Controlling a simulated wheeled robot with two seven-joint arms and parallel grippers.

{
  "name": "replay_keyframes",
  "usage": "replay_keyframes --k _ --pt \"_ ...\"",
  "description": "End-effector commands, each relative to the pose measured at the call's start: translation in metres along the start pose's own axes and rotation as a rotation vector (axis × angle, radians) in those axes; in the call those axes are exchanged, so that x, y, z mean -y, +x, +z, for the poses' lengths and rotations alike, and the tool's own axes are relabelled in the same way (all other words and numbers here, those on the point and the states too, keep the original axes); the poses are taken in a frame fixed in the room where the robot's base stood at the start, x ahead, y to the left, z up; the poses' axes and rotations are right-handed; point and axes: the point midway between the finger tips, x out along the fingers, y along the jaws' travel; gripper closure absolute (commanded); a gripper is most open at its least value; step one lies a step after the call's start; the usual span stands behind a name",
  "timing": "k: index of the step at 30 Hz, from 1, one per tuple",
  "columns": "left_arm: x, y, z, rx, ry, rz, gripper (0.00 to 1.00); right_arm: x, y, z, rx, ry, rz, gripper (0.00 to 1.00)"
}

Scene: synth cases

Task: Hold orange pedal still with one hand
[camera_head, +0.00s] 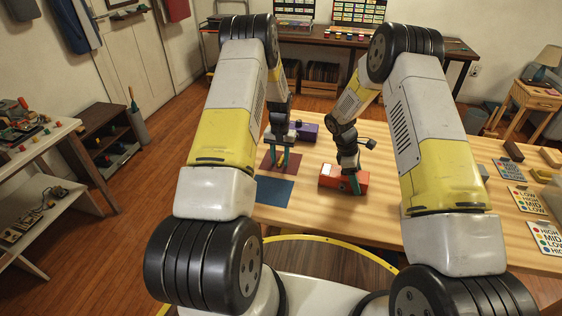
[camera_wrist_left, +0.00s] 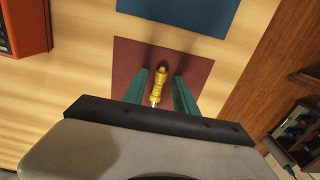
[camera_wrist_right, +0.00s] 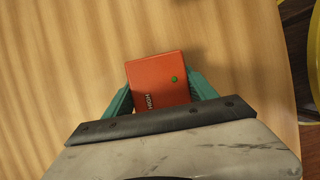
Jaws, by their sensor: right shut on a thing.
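The orange pedal (camera_head: 329,178) sits on the wooden table, right of the blue mat. In the right wrist view the pedal (camera_wrist_right: 157,80) shows a green dot and the word HIGH. My right gripper (camera_head: 355,183) is shut on it, with a teal finger at each side (camera_wrist_right: 160,100). My left gripper (camera_head: 280,160) is open above the dark red mat (camera_head: 268,164). In the left wrist view a yellow plug (camera_wrist_left: 160,80) with a silver tip shows between its fingers (camera_wrist_left: 162,85), with gaps on both sides. The plug is not clear in the head view.
A blue mat (camera_head: 273,192) lies in front of the red mat. A purple pedal (camera_head: 309,131) stands behind my left gripper. Cards marked HIGH, MID and LOW (camera_head: 528,200) lie on the right side of the table. Bare wood is free between the pedal and cards.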

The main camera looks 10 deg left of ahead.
Motion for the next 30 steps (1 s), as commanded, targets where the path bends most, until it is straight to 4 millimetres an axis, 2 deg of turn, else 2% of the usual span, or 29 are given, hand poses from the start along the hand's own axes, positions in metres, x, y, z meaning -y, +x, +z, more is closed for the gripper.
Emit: replay_keyframes --k 1,4,5,17,20,30 --pt "0.0 0.0 0.0 0.0 0.0 0.0 0.78 0.0 0.0 0.0 0.0 0.0 0.001 0.83" --pt "0.0 0.0 0.0 0.0 0.0 0.0 0.98 0.0 0.0 0.0 0.0 0.0 0.001 0.83" --pt "0.0 0.0 0.0 0.0 0.0 0.0 1.0 0.0 0.0 0.0 0.0 0.0 0.001 0.83" --pt "0.0 -0.006 0.0 -0.001 0.0 0.0 1.0 0.0 0.0 0.0 0.0 0.0 0.001 0.83" --pt "0.0 -0.02 -0.001 -0.003 0.001 0.0 1.0 0.0 0.0 0.0 0.0 0.0 0.001 0.83" --pt "0.0 -0.085 -0.001 -0.002 0.0 0.0 1.0 0.0 0.0 0.0 0.0 0.0 0.001 0.83"
